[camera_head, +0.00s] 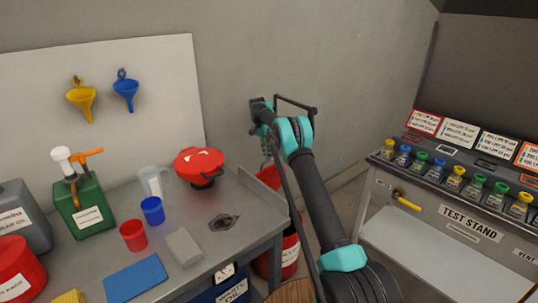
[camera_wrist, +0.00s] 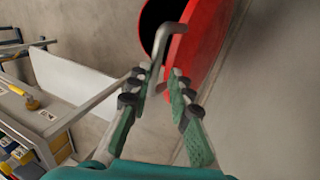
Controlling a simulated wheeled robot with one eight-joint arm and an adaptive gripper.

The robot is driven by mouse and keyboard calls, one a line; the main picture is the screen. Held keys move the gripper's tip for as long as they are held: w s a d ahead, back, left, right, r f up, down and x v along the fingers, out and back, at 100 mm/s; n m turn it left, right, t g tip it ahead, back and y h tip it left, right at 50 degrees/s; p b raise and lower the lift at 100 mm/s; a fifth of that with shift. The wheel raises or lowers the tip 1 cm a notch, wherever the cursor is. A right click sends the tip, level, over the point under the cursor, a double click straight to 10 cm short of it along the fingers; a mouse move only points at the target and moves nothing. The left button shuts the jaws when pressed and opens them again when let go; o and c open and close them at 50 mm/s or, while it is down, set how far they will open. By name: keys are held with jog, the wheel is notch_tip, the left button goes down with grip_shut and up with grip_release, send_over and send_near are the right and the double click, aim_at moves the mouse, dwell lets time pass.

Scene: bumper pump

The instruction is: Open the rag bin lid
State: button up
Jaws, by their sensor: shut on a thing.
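The red rag bin (camera_head: 290,255) stands on the floor past the bench's right end, with a white label; my arm hides part of it. In the wrist view a red round lid (camera_wrist: 205,45) fills the top middle, with a dark opening beside its left edge, so it looks raised from the bin. A bent grey handle (camera_wrist: 172,33) runs down from it between my fingers. My gripper (camera_wrist: 165,82) is shut on this handle. In the head view my gripper (camera_head: 268,150) hangs above the bin, its fingers small and partly hidden by my wrist.
The grey bench (camera_head: 230,210) at left holds a red domed item (camera_head: 200,165), cups, a jug and a green pump can (camera_head: 88,207). The test stand (camera_head: 470,215) is at right. A grey wall is close behind my gripper.

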jog(key=o, duration=0.7)
jog(key=shift+w+a+f, duration=0.2)
jog(key=shift+a+f, duration=0.1)
jog(key=shift+f, duration=0.2)
jog(key=shift+w+a+f, duration=0.15)
jog(key=shift+a+f, duration=0.1)
jog(key=shift+f, duration=0.25)
jog(key=shift+c, duration=1.3)
jog(key=shift+d+r, duration=0.1)
jog(key=shift+d, duration=0.05)
jog(key=shift+d+r, duration=0.1)
jog(key=v, duration=0.7)
jog(key=shift+r, duration=0.15)
